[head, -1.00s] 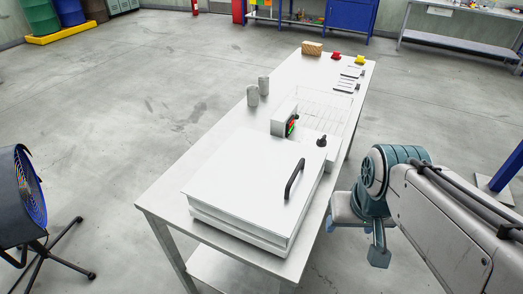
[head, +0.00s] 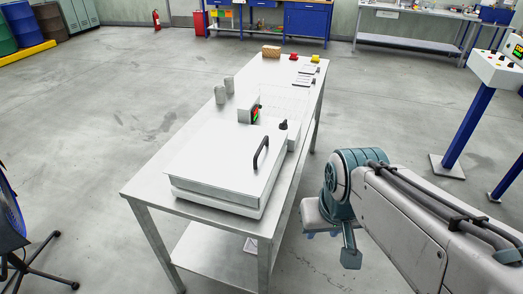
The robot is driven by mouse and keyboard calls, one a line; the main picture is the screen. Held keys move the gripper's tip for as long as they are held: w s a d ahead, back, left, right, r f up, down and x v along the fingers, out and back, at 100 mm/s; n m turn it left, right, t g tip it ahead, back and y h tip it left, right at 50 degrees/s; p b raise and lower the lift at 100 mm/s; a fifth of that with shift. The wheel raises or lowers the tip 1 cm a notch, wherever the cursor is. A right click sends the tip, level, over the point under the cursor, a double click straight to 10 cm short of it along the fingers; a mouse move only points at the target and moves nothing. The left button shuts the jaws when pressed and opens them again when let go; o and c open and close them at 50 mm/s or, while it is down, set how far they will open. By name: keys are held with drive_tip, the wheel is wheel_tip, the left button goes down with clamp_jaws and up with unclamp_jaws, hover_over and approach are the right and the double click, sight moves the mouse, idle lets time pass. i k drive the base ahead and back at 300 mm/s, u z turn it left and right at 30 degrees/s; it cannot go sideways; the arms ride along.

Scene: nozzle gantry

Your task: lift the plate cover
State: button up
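The plate cover (head: 215,160) is a flat white lid lying shut on a low white base (head: 215,201) near the front end of a long table. A black bar handle (head: 261,153) stands on the cover's right side. My gripper (head: 335,234) hangs to the right of the table, apart from the cover and handle. Its fingers are small and partly hidden by my arm, so I cannot tell whether they are open or shut.
Open floor surrounds the table.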

sight(238, 162)
drive_tip(key=k, duration=1.15)
drive_tip(key=u, duration=0.5)
drive_tip(key=i, duration=1.7)
drive_tip(key=z, duration=1.15)
